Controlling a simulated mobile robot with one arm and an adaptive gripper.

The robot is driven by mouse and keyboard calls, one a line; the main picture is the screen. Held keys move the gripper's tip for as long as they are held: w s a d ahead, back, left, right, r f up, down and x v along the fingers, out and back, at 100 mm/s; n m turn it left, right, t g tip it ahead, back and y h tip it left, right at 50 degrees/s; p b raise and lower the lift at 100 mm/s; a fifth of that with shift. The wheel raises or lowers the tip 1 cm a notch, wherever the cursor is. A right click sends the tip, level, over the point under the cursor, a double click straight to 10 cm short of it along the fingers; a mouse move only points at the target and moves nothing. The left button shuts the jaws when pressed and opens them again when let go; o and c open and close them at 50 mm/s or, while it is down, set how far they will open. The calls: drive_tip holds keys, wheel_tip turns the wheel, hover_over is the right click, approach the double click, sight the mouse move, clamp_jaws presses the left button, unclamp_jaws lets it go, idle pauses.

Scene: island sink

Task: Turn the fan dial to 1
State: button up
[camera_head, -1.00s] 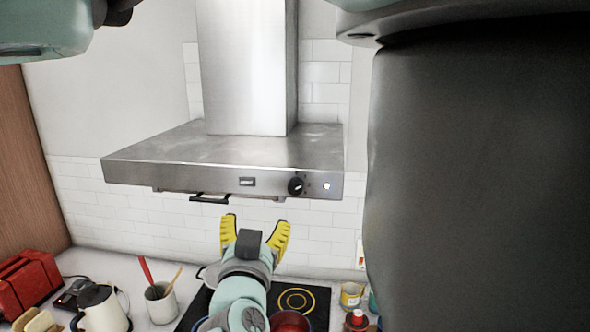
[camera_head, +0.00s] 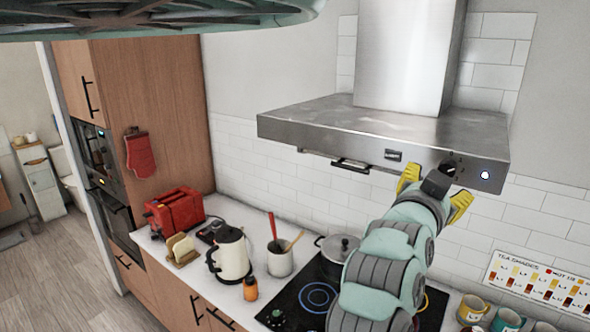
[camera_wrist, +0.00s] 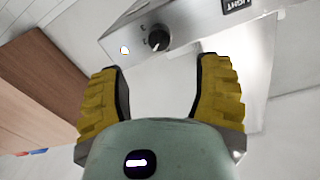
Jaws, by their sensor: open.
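The black fan dial (camera_wrist: 158,40) shows in the wrist view on the front panel of the steel range hood, above and between my open fingers. A light patch on its face is its visible mark; I cannot read the setting. My gripper (camera_head: 433,190) is open and empty, with yellow fingers just in front of the hood's front edge. In the wrist view my gripper (camera_wrist: 158,90) points toward the panel, its fingertips apart from the dial.
A lit round button (camera_wrist: 124,50) sits beside the dial, and a LIGHT label (camera_wrist: 238,3) is on the panel. Below are a cooktop (camera_head: 300,300), a lidded pot (camera_head: 338,247), a kettle (camera_head: 231,258) and a red toaster (camera_head: 174,211). Mugs (camera_head: 472,309) stand at the lower right.

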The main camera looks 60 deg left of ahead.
sight(446, 171)
drive_tip(key=b+x, duration=0.3)
drive_tip(key=b, duration=0.4)
drive_tip(key=shift+w+f, duration=0.2)
drive_tip(key=x, duration=0.1)
drive_tip(key=p+x, duration=0.1)
drive_tip(key=x, duration=0.1)
drive_tip(key=shift+w+r+p, duration=0.25)
drive_tip(key=shift+r+p, duration=0.05)
drive_tip(key=shift+p, duration=0.1)
drive_tip(key=shift+x, duration=0.85)
drive_tip(key=shift+f, duration=0.1)
clamp_jaws()
drive_tip(key=shift+a+f, duration=0.1)
drive_tip(key=shift+f, duration=0.05)
